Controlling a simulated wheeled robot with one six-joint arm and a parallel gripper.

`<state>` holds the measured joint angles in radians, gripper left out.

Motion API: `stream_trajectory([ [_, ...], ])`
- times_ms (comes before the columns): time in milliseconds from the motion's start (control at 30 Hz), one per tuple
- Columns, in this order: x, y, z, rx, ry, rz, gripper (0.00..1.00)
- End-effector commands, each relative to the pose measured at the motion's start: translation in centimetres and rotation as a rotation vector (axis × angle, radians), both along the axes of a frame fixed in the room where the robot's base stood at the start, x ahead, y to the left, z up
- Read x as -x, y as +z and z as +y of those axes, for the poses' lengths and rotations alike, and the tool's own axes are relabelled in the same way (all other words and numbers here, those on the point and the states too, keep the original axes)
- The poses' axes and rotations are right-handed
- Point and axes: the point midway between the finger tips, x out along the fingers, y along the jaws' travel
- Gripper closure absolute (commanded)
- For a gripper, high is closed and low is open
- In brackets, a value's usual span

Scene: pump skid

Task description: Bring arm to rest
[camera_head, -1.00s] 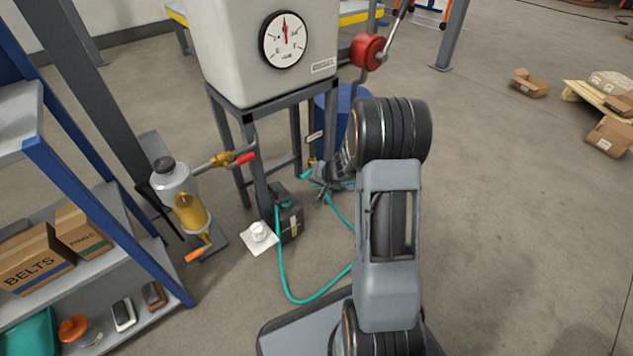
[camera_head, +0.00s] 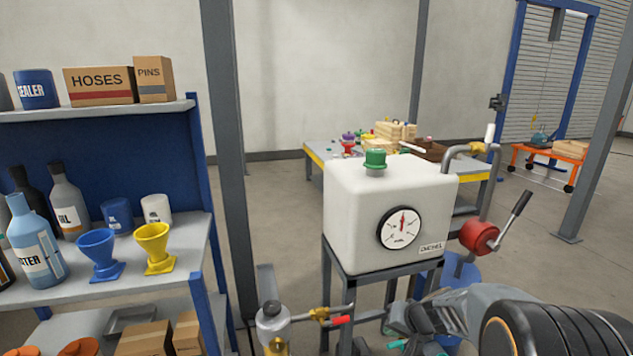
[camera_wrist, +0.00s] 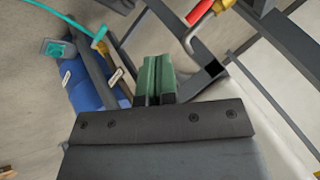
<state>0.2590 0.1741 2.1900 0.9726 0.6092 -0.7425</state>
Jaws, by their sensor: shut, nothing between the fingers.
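My arm enters the head view at the bottom right, its dark ribbed joint in front and its grey wrist reaching left. My gripper shows in the wrist view (camera_wrist: 155,78) with its two green fingers together and nothing between them. In the head view the gripper is low beside the stand of the white diesel tank (camera_head: 365,190) and is hard to make out. In the wrist view the fingers point toward the dark stand frame (camera_wrist: 190,60); I cannot tell the gap. A blue drum (camera_wrist: 90,90) is to their left.
A shelf (camera_head: 130,285) with bottles and funnels is at left. A workbench (camera_head: 318,157) is behind.

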Motion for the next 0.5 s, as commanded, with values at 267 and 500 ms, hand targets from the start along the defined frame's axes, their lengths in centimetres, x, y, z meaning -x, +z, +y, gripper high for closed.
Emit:
stream_trajectory([
  [267,7.0,18.4,3.8,0.133,0.168,0.054,1.00],
  [500,12.9,29.2,4.3,0.296,0.230,0.099,1.00],
])
